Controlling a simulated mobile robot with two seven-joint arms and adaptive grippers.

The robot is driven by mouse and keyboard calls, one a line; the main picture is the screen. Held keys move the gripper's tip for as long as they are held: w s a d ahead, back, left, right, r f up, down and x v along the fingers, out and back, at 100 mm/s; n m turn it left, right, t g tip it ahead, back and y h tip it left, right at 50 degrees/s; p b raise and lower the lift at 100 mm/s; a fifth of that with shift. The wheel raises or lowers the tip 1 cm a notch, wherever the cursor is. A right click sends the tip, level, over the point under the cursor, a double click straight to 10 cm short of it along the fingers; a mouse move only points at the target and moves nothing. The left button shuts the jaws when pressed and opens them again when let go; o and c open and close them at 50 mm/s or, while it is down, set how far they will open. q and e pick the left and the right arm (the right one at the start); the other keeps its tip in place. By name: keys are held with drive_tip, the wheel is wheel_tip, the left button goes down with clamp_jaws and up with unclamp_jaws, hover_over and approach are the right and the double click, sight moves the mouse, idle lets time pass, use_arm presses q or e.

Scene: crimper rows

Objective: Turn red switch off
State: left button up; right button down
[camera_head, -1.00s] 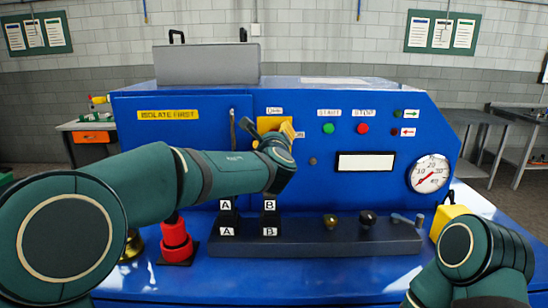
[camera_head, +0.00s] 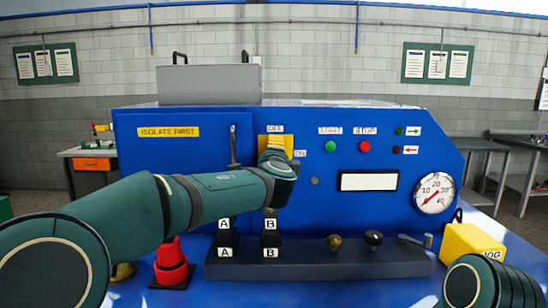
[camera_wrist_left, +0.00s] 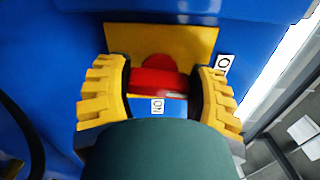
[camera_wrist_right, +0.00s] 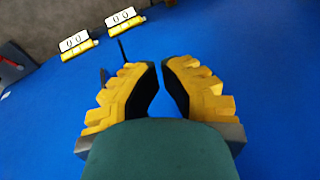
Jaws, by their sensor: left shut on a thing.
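The red switch (camera_wrist_left: 153,77) sits on a yellow plate (camera_wrist_left: 190,38) on the blue machine's front. My left gripper (camera_wrist_left: 157,85) is shut on it, with one yellow finger on each side. In the head view my left gripper (camera_head: 277,155) covers the switch. The yellow plate's upper part (camera_head: 266,141) shows behind it. The OFF label (camera_head: 275,128) is above the plate and the ON label (camera_head: 300,153) is to its right. My right gripper (camera_wrist_right: 160,68) is empty over a blue surface, its fingertips almost together.
A lever (camera_head: 233,146) stands just left of the plate. Green START (camera_head: 330,146) and red STOP (camera_head: 365,147) buttons are to the right. A dark block with levers marked A and B (camera_head: 320,262) lies below my left arm. A yellow box (camera_head: 470,244) stands at the right.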

use_arm(q)
drive_tip(key=shift+n, duration=0.5)
idle(0.3)
drive_tip(key=o, duration=1.2)
drive_tip(key=s, duration=1.2)
